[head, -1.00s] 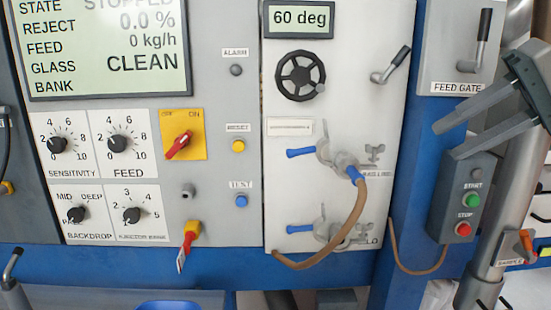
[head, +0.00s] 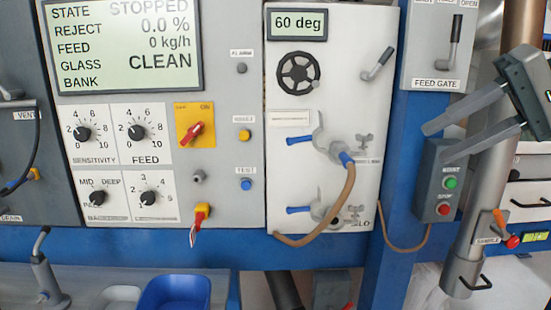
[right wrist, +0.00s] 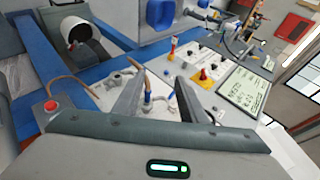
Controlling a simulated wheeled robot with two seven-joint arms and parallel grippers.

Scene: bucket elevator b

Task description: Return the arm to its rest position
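No contact between the fingers and the panel can be seen. My left gripper is in neither view.
The control panel (head: 235,110) has knobs, a red switch and a screen reading STOPPED. A start/stop box (head: 430,200) and the feed gate lever (head: 455,42) are close to the right gripper. A blue bin (head: 175,292) stands at the lower left.

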